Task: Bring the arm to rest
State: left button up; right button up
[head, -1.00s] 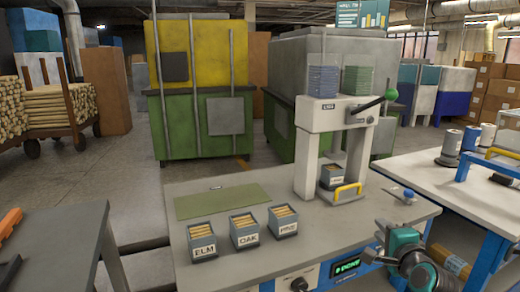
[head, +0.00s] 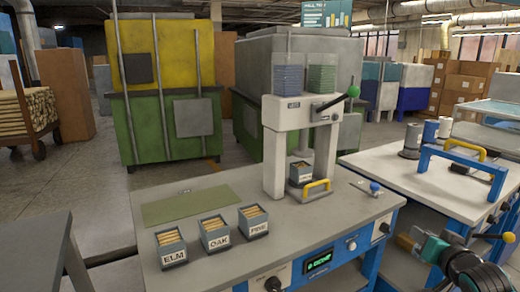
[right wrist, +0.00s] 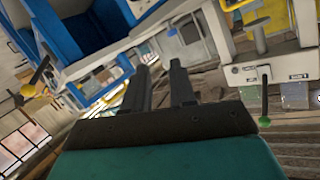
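My right gripper (head: 408,241) is low at the right of the head view, in front of the bench's right end, with its teal wrist behind it. In the right wrist view its two dark fingers (right wrist: 161,68) stand apart with nothing between them. It touches nothing that I can see. My left gripper is out of view.
The grey bench (head: 330,232) carries ELM (head: 172,250), OAK (head: 215,235) and PINE (head: 254,222) boxes of wooden pieces, a green mat (head: 190,204) and a white press (head: 290,113) with another box inside. A second bench (head: 430,190) with a blue frame (head: 460,160) stands right.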

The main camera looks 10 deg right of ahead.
jog(key=s+a+f+n+g+y, duration=0.2)
jog(key=s+a+f+n, duration=0.5)
jog(key=s+a+f, duration=0.3)
jog(key=s+a+f+n+g+y, duration=0.3)
jog(key=s+a+f+n, duration=0.4)
jog(key=s+f, duration=0.45)
jog(key=a+r+m+t+p, duration=0.1)
jog(key=a+m, duration=0.4)
jog(key=a, duration=0.5)
jog(key=shift+s+a+r, duration=0.25)
jog(key=shift+s+r, duration=0.1)
jog(key=shift+s, duration=0.1)
